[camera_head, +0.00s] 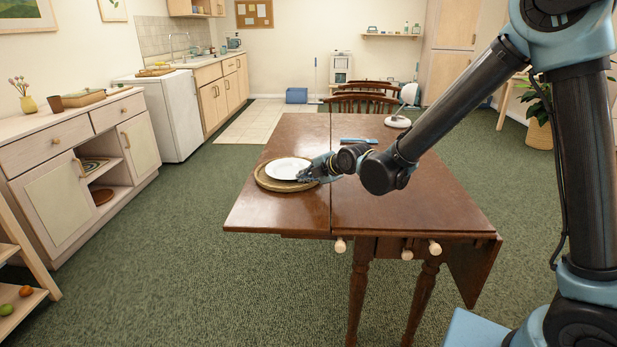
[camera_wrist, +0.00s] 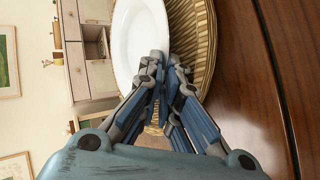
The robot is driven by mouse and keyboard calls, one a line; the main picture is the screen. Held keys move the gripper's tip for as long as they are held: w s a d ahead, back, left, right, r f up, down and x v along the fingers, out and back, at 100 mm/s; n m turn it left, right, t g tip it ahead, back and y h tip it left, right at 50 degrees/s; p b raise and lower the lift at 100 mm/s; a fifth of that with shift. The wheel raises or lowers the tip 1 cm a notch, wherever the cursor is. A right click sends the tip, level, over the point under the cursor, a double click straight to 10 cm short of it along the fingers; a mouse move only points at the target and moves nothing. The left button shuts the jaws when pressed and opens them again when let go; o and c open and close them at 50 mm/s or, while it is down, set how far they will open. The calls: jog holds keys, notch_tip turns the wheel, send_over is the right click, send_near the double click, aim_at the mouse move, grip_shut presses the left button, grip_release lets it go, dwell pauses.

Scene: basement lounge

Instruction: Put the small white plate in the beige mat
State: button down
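The small white plate (camera_head: 288,168) is over the round beige woven mat (camera_head: 264,184) near the left side of the wooden table. In the wrist view the plate (camera_wrist: 138,38) covers part of the mat (camera_wrist: 205,45), whose ribbed rim shows on the right. My gripper (camera_head: 306,175) is at the plate's near right edge. In the wrist view my gripper's fingertips (camera_wrist: 166,62) are close together with the plate's rim between them. The plate looks nearly level. Whether its underside touches the mat is hidden.
The brown table (camera_head: 400,207) is mostly bare. A blue item (camera_head: 358,141) lies farther back, and a white lamp (camera_head: 398,121) stands near the far right edge. Chairs (camera_head: 362,100) are behind the table. A cabinet (camera_head: 75,160) stands apart on the left.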

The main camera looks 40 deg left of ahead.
jog(key=shift+f, duration=0.1)
jog(key=c, duration=2.1)
grip_release()
jog(key=shift+d+r, duration=0.2)
jog(key=shift+d, duration=0.05)
jog(key=shift+v, duration=5.75)
